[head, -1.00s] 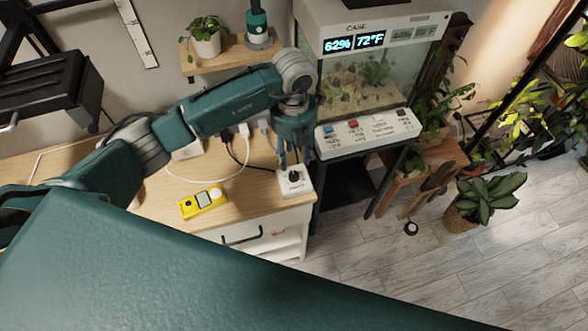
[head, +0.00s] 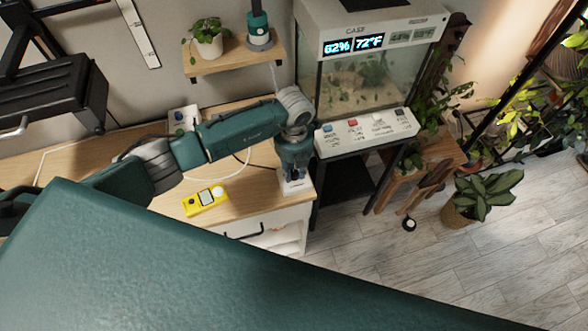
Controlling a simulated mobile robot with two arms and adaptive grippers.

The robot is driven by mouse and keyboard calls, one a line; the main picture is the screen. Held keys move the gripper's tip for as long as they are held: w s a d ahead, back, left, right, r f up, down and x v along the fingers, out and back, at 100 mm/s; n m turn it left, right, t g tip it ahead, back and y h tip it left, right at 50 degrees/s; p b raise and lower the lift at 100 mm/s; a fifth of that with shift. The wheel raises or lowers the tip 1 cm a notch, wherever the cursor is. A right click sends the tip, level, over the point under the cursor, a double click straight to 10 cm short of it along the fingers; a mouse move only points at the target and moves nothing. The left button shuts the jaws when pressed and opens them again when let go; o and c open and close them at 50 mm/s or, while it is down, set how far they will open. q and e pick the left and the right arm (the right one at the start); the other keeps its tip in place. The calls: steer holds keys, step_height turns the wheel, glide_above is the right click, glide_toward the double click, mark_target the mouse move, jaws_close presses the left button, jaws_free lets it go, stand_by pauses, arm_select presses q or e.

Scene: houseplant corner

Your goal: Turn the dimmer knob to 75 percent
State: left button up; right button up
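The dimmer is a small white box (head: 297,187) at the right end of the wooden desk top in the head view. Its dark knob is now hidden beneath my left gripper (head: 295,172). The gripper points down, directly over the box, with its fingertips at about the knob's height. I cannot tell whether the fingers touch the knob or how far apart they are. The knob's setting cannot be read. My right gripper is not in view.
A yellow meter (head: 205,199) lies on the desk (head: 255,196) to the left of the dimmer, near cables. A glass tank (head: 362,82) with a white control panel (head: 368,133) stands close on the right. A shelf (head: 232,58) with a potted plant (head: 209,38) hangs behind.

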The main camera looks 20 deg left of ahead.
arm_select(q)
jaws_close()
steer(key=shift+w+f+m+b, duration=0.1)
steer(key=shift+f+m+b, duration=0.05)
steer(key=shift+m+b, duration=0.9)
steer(key=m+b, duration=0.7)
steer(key=b, duration=0.2)
steer(key=shift+m+b, duration=1.25)
steer(key=shift+m, duration=0.1)
steer(key=shift+r, duration=0.2)
steer(key=o, duration=0.7)
jaws_free()
